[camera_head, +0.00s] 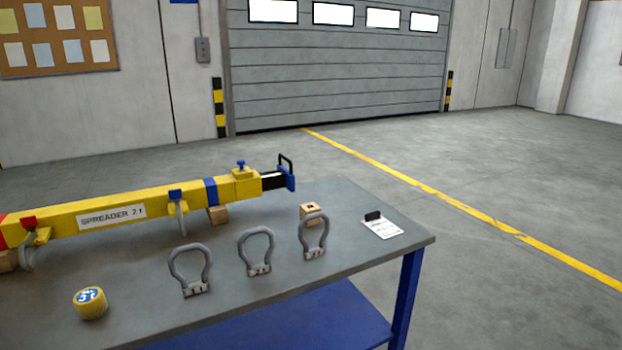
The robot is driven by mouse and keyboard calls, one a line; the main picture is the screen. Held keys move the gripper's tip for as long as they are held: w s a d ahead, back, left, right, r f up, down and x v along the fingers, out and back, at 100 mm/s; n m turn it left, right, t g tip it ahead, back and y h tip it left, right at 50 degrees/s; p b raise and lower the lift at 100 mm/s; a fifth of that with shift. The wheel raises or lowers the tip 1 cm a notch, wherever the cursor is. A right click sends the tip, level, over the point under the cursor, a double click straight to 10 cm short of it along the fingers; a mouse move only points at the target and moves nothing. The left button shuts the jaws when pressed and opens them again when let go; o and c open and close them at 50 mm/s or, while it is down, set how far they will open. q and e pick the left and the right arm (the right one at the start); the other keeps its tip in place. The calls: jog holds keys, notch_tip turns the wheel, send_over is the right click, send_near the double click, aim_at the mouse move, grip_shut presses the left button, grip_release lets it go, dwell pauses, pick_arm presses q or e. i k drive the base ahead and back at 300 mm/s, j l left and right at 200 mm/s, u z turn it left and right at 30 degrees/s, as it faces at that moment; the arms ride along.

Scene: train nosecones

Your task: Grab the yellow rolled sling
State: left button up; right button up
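A small yellow roll (90,303) with a blue and white marked top sits on the grey workbench (240,302), near its front edge at the lower left. It looks like the yellow rolled sling. It stands apart from the other things on the bench, and nothing touches it. Neither of my grippers shows in the head view.
A yellow spreader beam (150,207) lies along the bench on wooden blocks. Three grey shackles (188,271) stand right of the roll. A clipboard (381,228) lies at the right end. Beyond are open floor and a roller door (340,70).

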aim_at(91, 303)
jog(key=u, duration=1.35)
